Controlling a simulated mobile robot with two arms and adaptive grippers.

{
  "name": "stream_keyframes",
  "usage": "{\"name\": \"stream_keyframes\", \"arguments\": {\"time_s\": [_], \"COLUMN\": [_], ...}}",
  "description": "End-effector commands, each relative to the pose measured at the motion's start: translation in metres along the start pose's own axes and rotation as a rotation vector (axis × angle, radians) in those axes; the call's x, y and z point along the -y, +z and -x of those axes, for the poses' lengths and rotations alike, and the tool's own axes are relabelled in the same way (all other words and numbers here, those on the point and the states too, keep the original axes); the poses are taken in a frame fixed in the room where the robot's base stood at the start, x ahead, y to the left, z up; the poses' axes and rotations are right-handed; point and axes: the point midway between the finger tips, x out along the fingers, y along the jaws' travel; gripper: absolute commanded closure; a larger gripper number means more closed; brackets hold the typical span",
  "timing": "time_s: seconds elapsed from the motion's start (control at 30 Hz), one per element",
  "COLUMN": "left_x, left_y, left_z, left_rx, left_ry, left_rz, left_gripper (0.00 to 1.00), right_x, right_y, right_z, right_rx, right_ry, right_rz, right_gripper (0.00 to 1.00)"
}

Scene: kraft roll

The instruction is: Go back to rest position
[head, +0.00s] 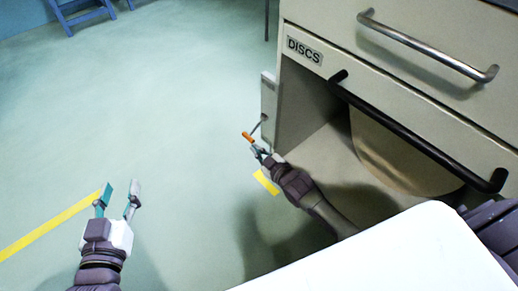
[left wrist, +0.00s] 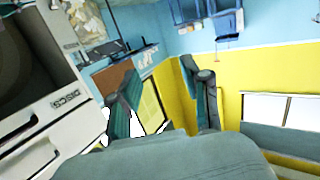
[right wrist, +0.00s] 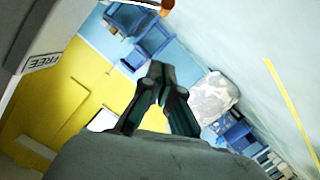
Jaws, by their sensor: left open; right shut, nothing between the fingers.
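My left gripper (head: 121,192) is at the lower left of the head view, open and empty, above the green floor. Its two spread fingers also show in the left wrist view (left wrist: 168,98). My right gripper (head: 262,153) is beside the left edge of the cabinet, in front of its open lower bay. Its fingers meet with nothing between them in the right wrist view (right wrist: 158,85). A small orange-tipped piece (head: 248,137) lies just beyond the right fingertips in the head view; I cannot tell whether they touch.
The beige cabinet (head: 400,95) labelled DISCS stands at the right, with a steel handle (head: 430,45) and a black bar handle (head: 415,130) jutting out. A large tan rounded thing (head: 395,160) sits in its bay. Open floor (head: 150,100) lies left. A blue chair (head: 80,14) stands far off.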

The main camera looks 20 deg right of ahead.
Motion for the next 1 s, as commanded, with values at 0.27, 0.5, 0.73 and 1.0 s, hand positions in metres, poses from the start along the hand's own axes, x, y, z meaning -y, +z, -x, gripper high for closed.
{"name": "stream_keyframes", "arguments": {"time_s": [0.27,0.5,0.73,1.0], "left_x": [0.002,0.002,0.002,0.002], "left_y": [0.016,0.016,0.015,0.015], "left_z": [0.003,0.003,0.003,0.003], "left_rx": [0.090,0.090,0.089,0.089], "left_ry": [-0.005,-0.006,-0.005,-0.005], "left_rz": [-0.001,-0.001,-0.001,-0.001], "left_gripper": [0.53,0.53,0.53,0.53], "right_x": [0.000,0.000,0.000,0.019], "right_y": [0.000,0.000,0.000,-0.050], "right_z": [0.010,0.009,0.009,0.039], "right_rx": [-0.001,-0.001,-0.001,-0.012], "right_ry": [0.001,0.001,0.000,-0.022], "right_rz": [0.000,0.000,0.000,-0.119], "right_gripper": [1.00,1.00,1.00,1.00]}}
